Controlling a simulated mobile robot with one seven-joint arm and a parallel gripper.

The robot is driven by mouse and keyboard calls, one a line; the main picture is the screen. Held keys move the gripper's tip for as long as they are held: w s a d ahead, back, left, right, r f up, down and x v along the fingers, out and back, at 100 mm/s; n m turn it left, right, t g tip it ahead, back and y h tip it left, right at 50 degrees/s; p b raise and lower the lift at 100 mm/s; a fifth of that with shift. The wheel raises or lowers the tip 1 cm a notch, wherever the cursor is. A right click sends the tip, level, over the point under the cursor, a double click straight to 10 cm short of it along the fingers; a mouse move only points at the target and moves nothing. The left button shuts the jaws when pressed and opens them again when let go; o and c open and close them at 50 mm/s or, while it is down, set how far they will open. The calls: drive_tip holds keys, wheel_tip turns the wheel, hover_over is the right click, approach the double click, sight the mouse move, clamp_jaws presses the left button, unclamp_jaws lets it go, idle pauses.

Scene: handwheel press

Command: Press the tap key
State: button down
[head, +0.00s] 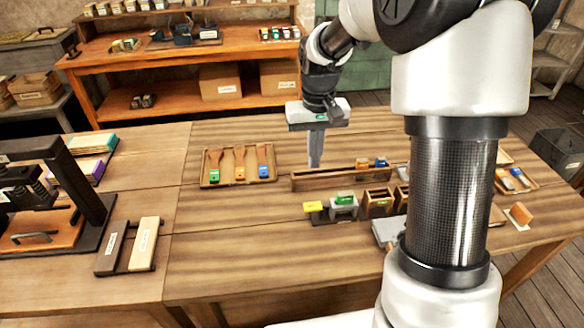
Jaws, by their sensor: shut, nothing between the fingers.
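Two long labelled keys lie side by side on the left part of the wooden table, a dark one (111,247) and a cream one (144,244). Their labels are too small to read, so I cannot tell which is the tap key. My gripper (315,163) points down above the middle of the table, far to the right of both keys. Its fingers are shut and empty. Neither key is touched by it.
The black press (93,193) stands left of the keys. A wooden tray (238,183) with colored-tipped tools lies left of my gripper. A long wooden rack (325,182) is close below it. A yellow block (313,206) sits nearer. The front middle tabletop is clear.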

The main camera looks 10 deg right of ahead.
sight(309, 206)
drive_tip(key=shift+w+a+f, duration=0.2)
drive_tip(key=shift+w+f, duration=0.15)
drive_tip(key=shift+f, duration=0.4)
wheel_tip(309, 206, down, 14)
idle(0.3)
